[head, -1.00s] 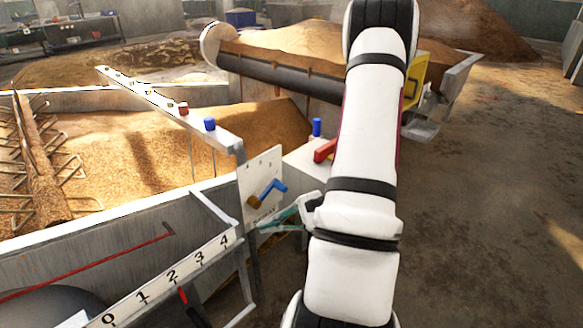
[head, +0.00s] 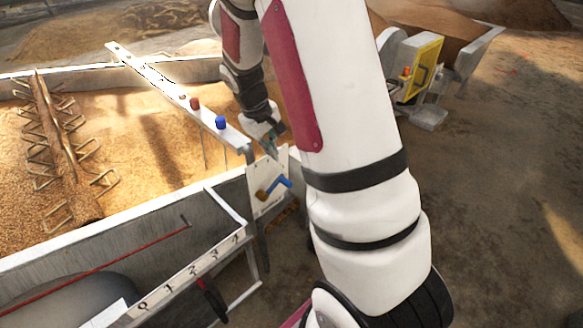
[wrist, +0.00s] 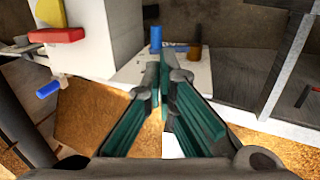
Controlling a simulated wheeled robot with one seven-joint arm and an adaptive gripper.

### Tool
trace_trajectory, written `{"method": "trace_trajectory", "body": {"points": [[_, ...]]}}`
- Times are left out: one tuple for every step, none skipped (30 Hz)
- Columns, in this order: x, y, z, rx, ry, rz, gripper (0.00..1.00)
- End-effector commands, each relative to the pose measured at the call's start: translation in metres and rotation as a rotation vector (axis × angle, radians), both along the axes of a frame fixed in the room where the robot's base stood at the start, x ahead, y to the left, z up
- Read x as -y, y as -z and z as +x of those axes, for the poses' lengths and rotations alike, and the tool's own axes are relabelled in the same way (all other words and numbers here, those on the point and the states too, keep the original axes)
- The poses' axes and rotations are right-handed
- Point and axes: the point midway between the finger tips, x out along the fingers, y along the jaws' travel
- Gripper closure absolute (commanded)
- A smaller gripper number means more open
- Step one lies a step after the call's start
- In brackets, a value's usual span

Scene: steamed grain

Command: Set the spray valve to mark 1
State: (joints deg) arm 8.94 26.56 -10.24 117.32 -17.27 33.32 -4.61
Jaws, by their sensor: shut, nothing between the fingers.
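The valve has a brass body (head: 261,196) and a blue handle (head: 282,183). Marks on the plate are too small to read. My gripper (head: 271,150) is shut and empty, pointing down near the plate's top edge, above the valve. In the wrist view, my closed teal fingers (wrist: 165,75) reach toward the white plate (wrist: 196,72), with the blue handle (wrist: 156,38) and brass body (wrist: 195,52) beyond. I cannot tell whether they touch the plate.
A rail with a red knob (head: 194,104) and blue knob (head: 220,122) runs over the grain. A numbered scale (head: 190,271) lines the front, with a dark lever (head: 212,300) below. A yellow-framed box (head: 420,68) stands right. My arm hides the middle.

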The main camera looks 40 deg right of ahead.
Motion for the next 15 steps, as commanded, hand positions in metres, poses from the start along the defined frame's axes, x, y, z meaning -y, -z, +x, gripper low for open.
{"method": "trace_trajectory", "body": {"points": [[-0.002,-0.003,0.003,0.007,-0.017,-0.008,1.00],[-0.002,-0.002,0.005,0.009,-0.022,-0.011,1.00],[-0.001,0.000,0.005,0.010,-0.024,-0.012,1.00],[-0.001,0.003,0.005,0.009,-0.024,-0.013,1.00],[0.000,0.006,0.005,0.008,-0.024,-0.012,1.00],[0.002,0.012,0.005,0.007,-0.022,-0.012,1.00],[0.003,0.016,0.005,0.007,-0.021,-0.011,1.00],[0.004,0.021,0.005,0.006,-0.021,-0.011,1.00],[0.006,0.028,0.004,0.005,-0.020,-0.010,1.00],[0.008,0.034,0.004,0.004,-0.020,-0.010,1.00],[0.009,0.040,0.004,0.005,-0.020,-0.010,1.00],[0.011,0.048,0.004,0.003,-0.020,-0.010,1.00],[0.013,0.054,0.004,0.004,-0.020,-0.010,1.00],[0.014,0.060,0.004,0.004,-0.021,-0.010,1.00],[0.016,0.067,0.004,0.004,-0.021,-0.010,1.00]]}}
